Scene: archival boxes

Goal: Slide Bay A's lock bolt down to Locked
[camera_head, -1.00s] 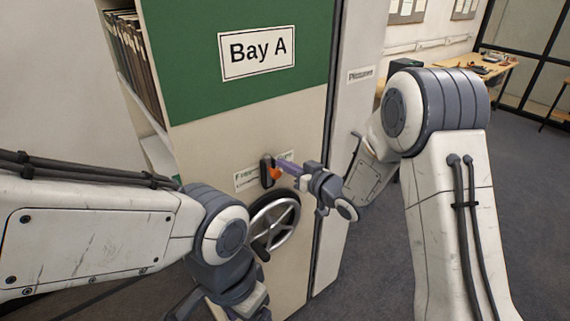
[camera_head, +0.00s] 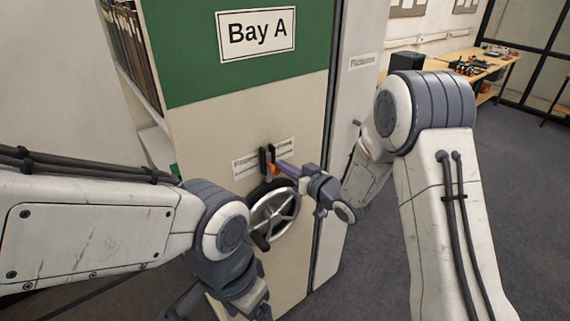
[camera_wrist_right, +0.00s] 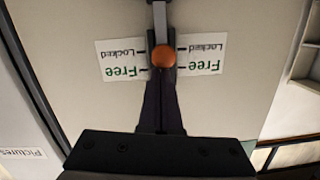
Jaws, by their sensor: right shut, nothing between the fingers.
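Bay A's lock bolt has an orange knob (camera_head: 272,169) in a dark upright guide on the bay's front panel. In the right wrist view, which is upside down, the knob (camera_wrist_right: 163,57) sits between the Free marks (camera_wrist_right: 124,71) and the Locked marks (camera_wrist_right: 124,49). My right gripper (camera_head: 280,165) is shut and empty. Its purple fingers come in from the right, with the tips at the knob on its Free side; exact contact is hidden. My left arm (camera_head: 218,225) crosses the lower left; its gripper is not seen.
A spoked handwheel (camera_head: 287,222) with a dark handle sits just below the bolt, close to both my arms. The Bay A sign (camera_head: 255,36) is above on green. Shelves with files (camera_head: 132,45) are at left. Open grey floor lies to the right.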

